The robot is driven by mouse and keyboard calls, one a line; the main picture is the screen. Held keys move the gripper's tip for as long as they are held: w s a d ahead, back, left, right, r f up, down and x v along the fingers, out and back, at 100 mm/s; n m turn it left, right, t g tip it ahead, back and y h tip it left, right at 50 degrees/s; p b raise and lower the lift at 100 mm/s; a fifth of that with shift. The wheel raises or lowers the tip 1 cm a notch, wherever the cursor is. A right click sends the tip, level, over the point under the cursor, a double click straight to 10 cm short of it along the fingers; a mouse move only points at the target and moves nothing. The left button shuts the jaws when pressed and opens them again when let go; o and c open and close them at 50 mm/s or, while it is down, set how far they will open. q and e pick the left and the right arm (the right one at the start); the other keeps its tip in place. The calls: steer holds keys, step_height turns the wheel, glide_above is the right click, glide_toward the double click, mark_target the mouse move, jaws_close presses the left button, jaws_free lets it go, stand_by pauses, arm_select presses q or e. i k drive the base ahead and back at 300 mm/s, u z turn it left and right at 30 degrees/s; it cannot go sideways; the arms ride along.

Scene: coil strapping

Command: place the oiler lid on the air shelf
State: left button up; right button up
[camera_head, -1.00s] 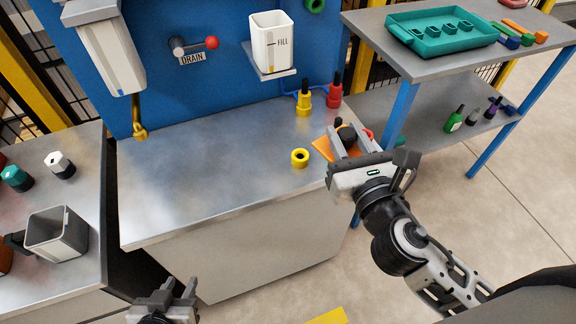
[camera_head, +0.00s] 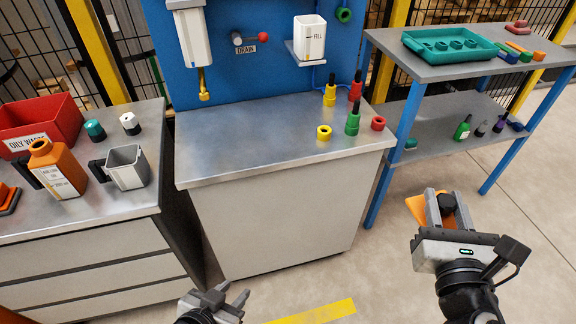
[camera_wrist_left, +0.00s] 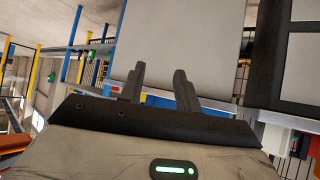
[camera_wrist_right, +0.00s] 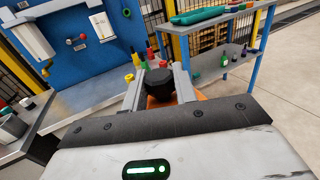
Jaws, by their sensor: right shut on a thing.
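An orange, flat piece with a black round knob, which looks like the oiler lid (camera_head: 416,208), is held by its knob in my right gripper (camera_head: 447,203). The knob also shows between the fingers in the right wrist view (camera_wrist_right: 160,86); much of the orange part is hidden there. The gripper appears over open floor, in front of a blue-posted rack. That rack has a grey top (camera_head: 390,46) and a lower shelf (camera_head: 440,137); I cannot tell which level is the air shelf. My left gripper (camera_head: 228,296) is open and empty, low in front of the workbench.
The metal workbench (camera_head: 250,150) bears green, yellow and red fittings at its right end. The rack top holds a teal tray (camera_head: 425,52) and coloured bars; its lower shelf holds small bottles at right, with free room in the middle. An orange jug (camera_head: 60,168) stands far left.

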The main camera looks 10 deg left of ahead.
mark_target(277, 148)
steer(key=u, duration=0.7)
steer(key=i, duration=0.7)
